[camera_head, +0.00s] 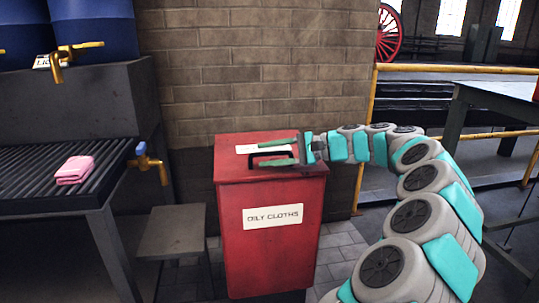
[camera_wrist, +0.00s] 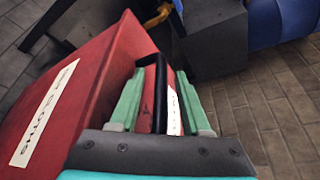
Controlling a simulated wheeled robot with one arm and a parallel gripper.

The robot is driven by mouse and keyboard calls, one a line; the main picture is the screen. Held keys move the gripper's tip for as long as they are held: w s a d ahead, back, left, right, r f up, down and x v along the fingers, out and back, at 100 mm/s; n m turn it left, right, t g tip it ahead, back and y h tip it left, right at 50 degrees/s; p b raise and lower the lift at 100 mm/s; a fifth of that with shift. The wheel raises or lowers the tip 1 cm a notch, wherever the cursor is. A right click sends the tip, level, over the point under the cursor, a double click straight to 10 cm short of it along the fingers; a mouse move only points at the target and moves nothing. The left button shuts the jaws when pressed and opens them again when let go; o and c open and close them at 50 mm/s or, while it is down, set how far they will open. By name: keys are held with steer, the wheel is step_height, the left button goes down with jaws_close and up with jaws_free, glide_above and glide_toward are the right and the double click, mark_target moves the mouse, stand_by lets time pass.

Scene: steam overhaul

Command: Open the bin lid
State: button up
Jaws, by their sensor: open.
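The red bin (camera_head: 266,238) stands on the floor in front of the brick wall, with a white label reading "OILY CLOTHS" on its front. Its lid (camera_head: 230,172) looks shut and carries a black handle (camera_head: 256,157) and a white strip. My gripper (camera_head: 270,152) reaches in from the right over the lid, with its two green fingers open on either side of the handle. In the wrist view the black handle (camera_wrist: 160,90) lies between the spread fingers, with gaps showing. The bin (camera_wrist: 88,85) also fills the left of that view.
A pink folded cloth (camera_head: 75,170) lies on a ribbed draining bench (camera_head: 40,190) at left, below blue drums (camera_head: 95,28) with brass taps. A low grey stand (camera_head: 172,232) is left of the bin. A yellow railing (camera_head: 450,69) and a table (camera_head: 500,90) are at right.

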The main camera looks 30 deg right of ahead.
jaws_close()
stand_by(1.3)
